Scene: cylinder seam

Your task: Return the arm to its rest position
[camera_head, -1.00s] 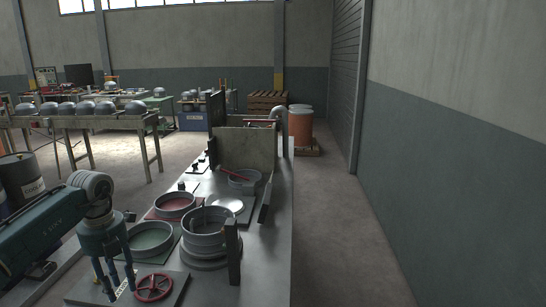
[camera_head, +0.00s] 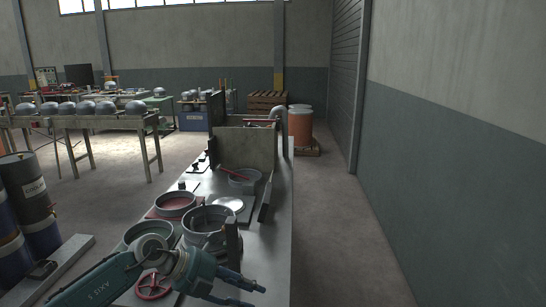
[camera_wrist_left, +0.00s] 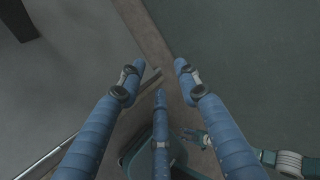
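My left arm (camera_head: 110,278) comes in from the lower left and reaches across the near end of the bench. My left gripper (camera_head: 257,295) points right, low in front of the bench. Its blue fingers are spread with nothing between them in the left wrist view (camera_wrist_left: 160,72). A small teal arm part, seemingly my right gripper (camera_wrist_left: 203,138), shows at the lower right of the wrist view; its fingers are too small to judge. The head view does not show it.
The metal bench (camera_head: 270,230) carries a grey ring stack (camera_head: 208,222), a red-lined ring (camera_head: 175,203), a green-lined ring (camera_head: 143,232) and a red handwheel (camera_head: 153,286), partly behind my arm. Drums (camera_head: 28,190) stand at left. The floor (camera_head: 345,250) right of the bench is clear.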

